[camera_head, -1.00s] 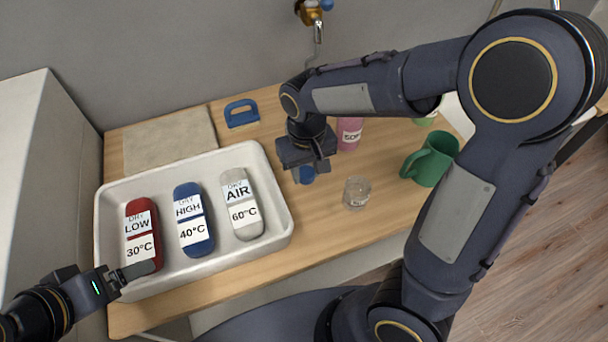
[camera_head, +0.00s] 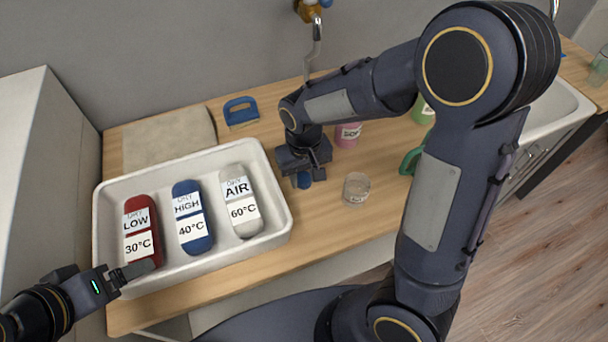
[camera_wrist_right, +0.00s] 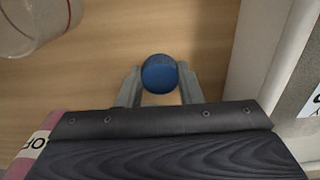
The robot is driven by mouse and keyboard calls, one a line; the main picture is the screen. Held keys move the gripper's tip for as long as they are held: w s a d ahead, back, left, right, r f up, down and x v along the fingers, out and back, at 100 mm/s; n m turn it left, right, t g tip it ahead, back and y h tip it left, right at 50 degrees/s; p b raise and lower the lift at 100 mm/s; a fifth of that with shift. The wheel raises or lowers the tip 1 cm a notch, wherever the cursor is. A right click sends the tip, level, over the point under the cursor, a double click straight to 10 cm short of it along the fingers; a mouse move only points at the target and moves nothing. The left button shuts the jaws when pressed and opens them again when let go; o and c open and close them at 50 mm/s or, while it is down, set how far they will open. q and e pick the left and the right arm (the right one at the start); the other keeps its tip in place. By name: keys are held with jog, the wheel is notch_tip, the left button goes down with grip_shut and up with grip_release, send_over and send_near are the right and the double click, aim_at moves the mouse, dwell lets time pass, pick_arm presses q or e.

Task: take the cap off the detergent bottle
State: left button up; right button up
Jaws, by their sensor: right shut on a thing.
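My right gripper (camera_head: 306,178) points down over the wooden counter and is shut on a blue round cap (camera_wrist_right: 159,72). In the right wrist view the cap sits between the two fingertips. In the head view only a small blue part of it (camera_head: 303,181) shows below the jaws. I cannot tell whether a bottle is under the cap. A pink bottle (camera_head: 348,134) with a white label stands just behind and right of the gripper. A green container (camera_head: 422,111) is partly hidden by my right arm. My left gripper (camera_head: 135,274) is over the white tray's front left; its opening is unclear.
The white tray (camera_head: 282,228) holds red, blue and pale rounded items with labels. A clear glass jar (camera_head: 356,189) stands right of the gripper, and a green mug (camera_head: 410,160) is half hidden by my arm. A blue-handled brush (camera_head: 241,112) and beige cloth (camera_head: 170,139) lie at the back.

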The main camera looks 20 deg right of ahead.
aim_at(304, 177)
jog(key=o, duration=0.8)
jog(key=shift+s+f, duration=0.2)
jog(key=shift+f, duration=0.1)
jog(key=shift+o, duration=1.3)
jog(key=shift+a+f, duration=0.1)
jog(key=shift+f, duration=0.1)
notch_tip(304, 177, up, 12)
jog(key=p, duration=0.1)
jog(key=s+d+m+t+y, duration=0.1)
jog(key=s+d+t+y, duration=0.1)
jog(key=s, duration=0.6)
jog(key=s+d+r+m+t+y, duration=0.1)
jog(key=s+d+t, duration=0.2)
jog(key=s, duration=0.4)
jog(key=shift+s+r+y, duration=0.3)
jog(key=shift+s+y, duration=0.05)
jog(key=shift+y, duration=0.05)
